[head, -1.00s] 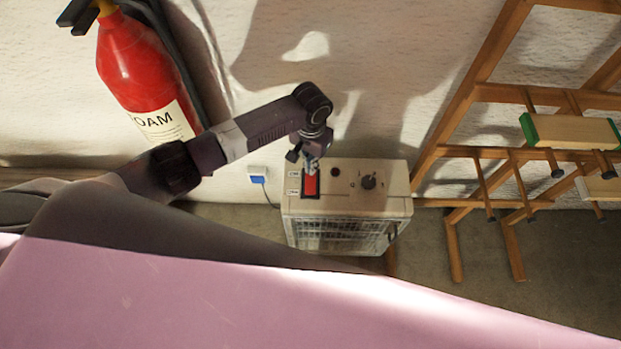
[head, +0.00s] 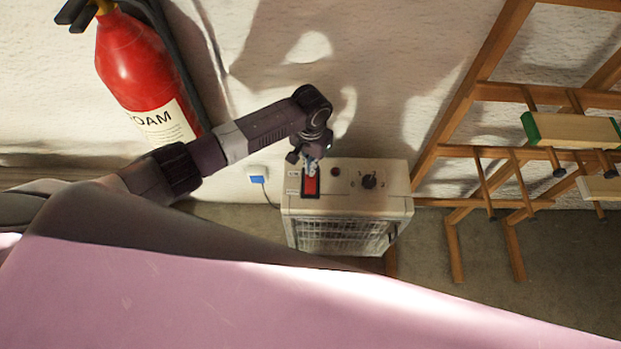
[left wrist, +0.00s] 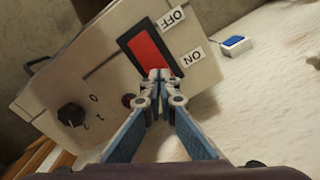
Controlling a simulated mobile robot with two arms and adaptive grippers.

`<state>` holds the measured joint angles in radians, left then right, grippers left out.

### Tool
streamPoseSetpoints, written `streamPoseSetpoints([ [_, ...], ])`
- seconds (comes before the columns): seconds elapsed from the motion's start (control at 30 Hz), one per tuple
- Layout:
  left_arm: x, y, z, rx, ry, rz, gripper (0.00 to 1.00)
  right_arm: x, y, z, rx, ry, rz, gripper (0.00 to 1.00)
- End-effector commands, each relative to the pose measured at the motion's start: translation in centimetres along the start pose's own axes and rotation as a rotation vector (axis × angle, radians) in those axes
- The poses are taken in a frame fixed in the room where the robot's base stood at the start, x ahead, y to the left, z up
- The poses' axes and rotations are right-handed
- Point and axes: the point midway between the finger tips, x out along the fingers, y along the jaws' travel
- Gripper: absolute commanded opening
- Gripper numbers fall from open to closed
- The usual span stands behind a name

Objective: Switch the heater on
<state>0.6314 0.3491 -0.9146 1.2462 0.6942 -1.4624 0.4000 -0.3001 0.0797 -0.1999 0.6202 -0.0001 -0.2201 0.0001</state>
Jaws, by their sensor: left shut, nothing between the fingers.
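In the head view the gripper (head: 311,164) covers the switch's wall-side end. My right gripper is not in view.
A dial (head: 369,181) and a small dark red lamp (head: 335,172) sit right of the switch. A blue-and-white plug (head: 261,174) is on the wall. A red foam extinguisher (head: 145,70) hangs left. A wooden rack (head: 480,92) stands right. A pink surface (head: 250,300) fills the foreground.

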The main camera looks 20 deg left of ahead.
Motion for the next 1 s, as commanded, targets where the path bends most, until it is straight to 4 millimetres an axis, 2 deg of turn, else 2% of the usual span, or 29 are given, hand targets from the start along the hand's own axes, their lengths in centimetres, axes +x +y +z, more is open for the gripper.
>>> streamPoseSetpoints([
  [0.87, 1.4, 0.0, 0.1, 0.000, -0.001, 0.001, 0.00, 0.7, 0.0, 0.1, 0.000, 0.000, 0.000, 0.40],
  [1.0, 1.1, 0.0, 0.0, 0.000, -0.001, 0.000, 0.00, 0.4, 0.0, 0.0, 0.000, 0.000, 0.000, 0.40],
])
